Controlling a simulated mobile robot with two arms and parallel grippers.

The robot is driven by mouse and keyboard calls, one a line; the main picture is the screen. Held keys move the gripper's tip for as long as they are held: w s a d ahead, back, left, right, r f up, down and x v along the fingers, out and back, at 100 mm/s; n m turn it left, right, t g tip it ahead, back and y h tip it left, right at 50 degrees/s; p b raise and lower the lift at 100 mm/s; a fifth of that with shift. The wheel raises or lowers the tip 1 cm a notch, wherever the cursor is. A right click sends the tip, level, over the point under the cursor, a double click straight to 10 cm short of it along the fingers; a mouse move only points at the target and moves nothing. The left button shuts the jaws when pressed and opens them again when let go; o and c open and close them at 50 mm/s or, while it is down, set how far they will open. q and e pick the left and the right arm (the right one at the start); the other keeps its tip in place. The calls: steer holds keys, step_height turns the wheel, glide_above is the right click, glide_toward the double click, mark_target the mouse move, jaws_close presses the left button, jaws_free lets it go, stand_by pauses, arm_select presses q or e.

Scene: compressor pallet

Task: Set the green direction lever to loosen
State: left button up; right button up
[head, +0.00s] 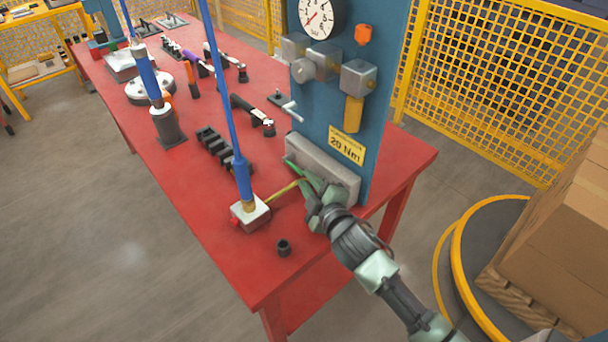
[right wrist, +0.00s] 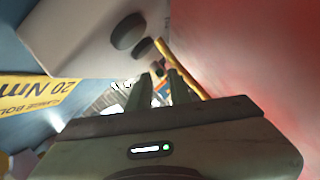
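A thin bright green bar, apparently the green direction lever (head: 293,166), shows in the head view in front of the grey box (head: 315,167) at the foot of the blue panel. My right gripper (head: 311,187) is right beside it, low over the red table, and partly covers its lower end; I cannot tell if they touch. In the right wrist view its two fingers (right wrist: 159,85) stand apart with a gap between them. I cannot make out the green lever in the right wrist view. My left gripper is not in view.
A yellow rod (head: 284,190) runs from a white block (head: 250,212) under a blue tool toward my gripper; it also shows close beside the fingers in the wrist view (right wrist: 181,67). A dark socket (head: 284,247) stands on the red table (head: 258,270). Boxes (head: 560,235) are at right.

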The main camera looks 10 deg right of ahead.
steer(key=shift+x, duration=1.2)
steer(key=shift+w+f, duration=0.15)
jaws_close()
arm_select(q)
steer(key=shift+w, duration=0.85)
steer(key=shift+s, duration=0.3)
